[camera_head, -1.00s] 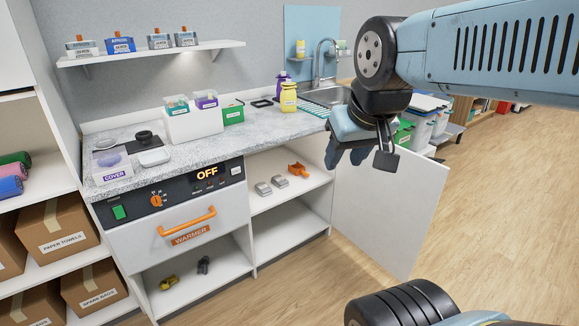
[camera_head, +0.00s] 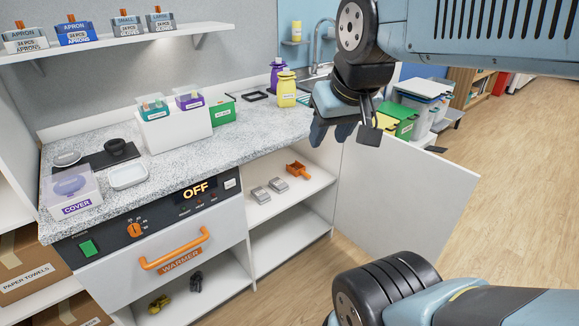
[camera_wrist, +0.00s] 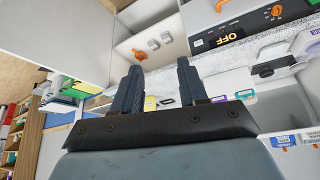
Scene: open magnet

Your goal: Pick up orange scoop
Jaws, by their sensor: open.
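The orange scoop (camera_head: 298,170) lies on the upper shelf of the open cabinet under the counter, right of two small grey items. It also shows in the wrist view (camera_wrist: 139,54), beyond my fingertips. My gripper (camera_head: 331,136) is in the air in front of the counter's right part, above and to the right of the scoop and apart from it. In the wrist view my gripper (camera_wrist: 160,72) has its two fingers spread with nothing between them.
The cabinet's white door (camera_head: 400,195) stands open to the right of the shelf. Two grey items (camera_head: 269,190) lie beside the scoop. The warmer drawer (camera_head: 170,255) is left of the shelf. The countertop (camera_head: 185,165) overhangs it. Wooden floor right of the door is clear.

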